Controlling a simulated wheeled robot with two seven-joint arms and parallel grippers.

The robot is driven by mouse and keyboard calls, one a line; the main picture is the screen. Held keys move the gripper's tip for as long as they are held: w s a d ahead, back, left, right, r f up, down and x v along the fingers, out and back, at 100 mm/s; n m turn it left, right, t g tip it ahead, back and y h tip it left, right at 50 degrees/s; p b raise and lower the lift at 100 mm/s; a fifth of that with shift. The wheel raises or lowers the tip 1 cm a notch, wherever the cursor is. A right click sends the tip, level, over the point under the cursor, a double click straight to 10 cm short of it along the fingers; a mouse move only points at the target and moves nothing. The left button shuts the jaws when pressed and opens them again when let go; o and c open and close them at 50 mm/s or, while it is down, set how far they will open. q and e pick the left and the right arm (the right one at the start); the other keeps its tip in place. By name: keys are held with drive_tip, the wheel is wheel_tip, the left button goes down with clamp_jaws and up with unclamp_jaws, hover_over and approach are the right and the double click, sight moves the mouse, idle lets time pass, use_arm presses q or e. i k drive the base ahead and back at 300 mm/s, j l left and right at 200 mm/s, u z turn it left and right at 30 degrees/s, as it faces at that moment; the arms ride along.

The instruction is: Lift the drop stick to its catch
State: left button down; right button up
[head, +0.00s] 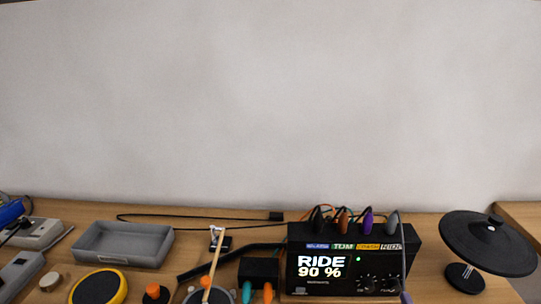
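A pale wooden stick (213,263), which looks like the drop stick, stands tilted near the bottom middle of the head view. Its upper end is beside a small metal and black part (218,239), perhaps the catch. I cannot tell whether the two touch. The stick's lower end is over a round dark pad with a grey rim (224,297), cut by the bottom edge. Neither of my grippers is in view.
A black module (345,232) reading "RIDE 90 %" stands right of the stick, with several coloured plugs on top. A black cymbal pad (489,240) is far right. A grey tray (80,252), a yellow-rimmed pad (121,287) and an orange-topped knob (153,290) are left.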

sight(205, 282)
drive_tip(key=k+j, duration=0.1)
drive_tip(key=k, duration=0.9)
